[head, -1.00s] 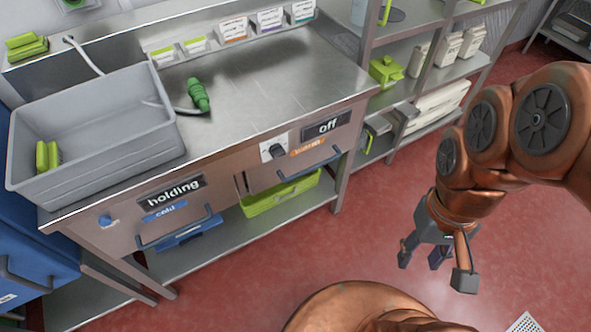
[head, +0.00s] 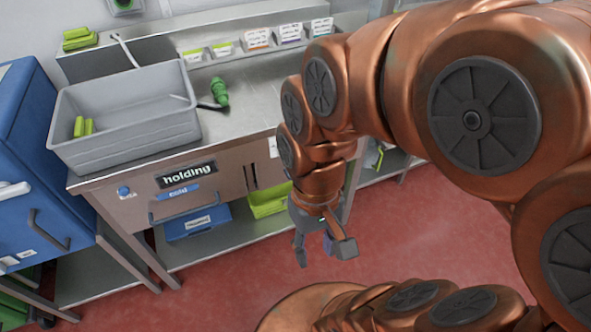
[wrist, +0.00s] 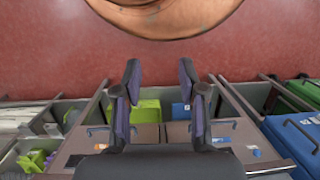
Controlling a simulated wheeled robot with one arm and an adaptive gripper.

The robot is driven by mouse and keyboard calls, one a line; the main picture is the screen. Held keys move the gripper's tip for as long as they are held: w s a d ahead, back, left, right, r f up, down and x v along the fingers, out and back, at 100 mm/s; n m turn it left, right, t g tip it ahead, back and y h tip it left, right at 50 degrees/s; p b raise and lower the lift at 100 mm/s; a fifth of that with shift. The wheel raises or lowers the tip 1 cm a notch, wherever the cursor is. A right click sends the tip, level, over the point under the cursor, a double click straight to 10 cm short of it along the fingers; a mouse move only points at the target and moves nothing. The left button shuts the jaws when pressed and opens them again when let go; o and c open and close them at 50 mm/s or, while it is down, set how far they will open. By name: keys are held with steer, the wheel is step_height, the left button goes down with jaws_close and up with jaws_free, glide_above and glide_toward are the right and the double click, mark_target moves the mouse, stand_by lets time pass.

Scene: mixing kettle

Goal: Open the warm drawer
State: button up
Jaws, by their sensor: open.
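In the head view now, the warm drawer is hidden behind my arm, at the right part of the steel bench front. In the wrist view, which sees the bench upside down, a drawer front with a dark handle (wrist: 97,129) on the left appears to be the warm one. The cold drawer (head: 185,206) with its blue label and "holding" sign is at the left of the bench front, closed. My gripper (head: 325,250) is open and empty, pointing down in front of the bench's right part. Its two fingers also show in the wrist view (wrist: 160,75), apart from the bench.
A green bin (head: 268,202) and a blue bin (head: 200,222) stand on the lower shelf. A blue cabinet (head: 45,190) is at the left. Red floor (head: 225,285) is clear in front.

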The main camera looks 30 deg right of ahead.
steer(key=w+a+f+m+g+y+b, duration=0.2)
steer(key=w+a+f+m+y+b, duration=0.4)
steer(key=w+a+f+m+y, duration=0.4)
steer(key=w+d+f+m+t+y+b, duration=0.2)
steer(key=w+d+m+t+y+b, duration=0.35)
steer(key=w+m, duration=0.65)
steer(key=w+d+f+m+t+h+b, duration=0.1)
steer(key=w+d+f+m+t+b, duration=0.1)
steer(key=w+d+f+m+t, duration=0.4)
steer(key=w+d+f+m+t+b, duration=0.25)
steer(key=d+m+t, duration=0.25)
steer(key=d+m, duration=0.25)
steer(key=d+f+m+t+h+b, duration=0.1)
steer(key=d+f+m+t+h, duration=0.2)
steer(key=d+f+m+h, duration=0.35)
steer(key=d+f+m+t+h+b, duration=0.1)
steer(key=d+f+m+t+h, duration=0.25)
steer(key=d+f+m, duration=0.55)
steer(key=shift+w+r+n+y+b, duration=0.15)
steer(key=shift+w+r+n, duration=0.35)
steer(key=shift+w, duration=0.7)
steer(key=shift+w+r+n+y+b, duration=0.2)
steer(key=shift+w+r, duration=0.55)
steer(key=shift+w, duration=0.5)
steer(key=shift+w+r+n+y+b, duration=0.15)
steer(key=shift+w+r+n, duration=0.35)
steer(key=shift+w, duration=0.7)
steer(key=shift+c, duration=0.2)
jaws_close()
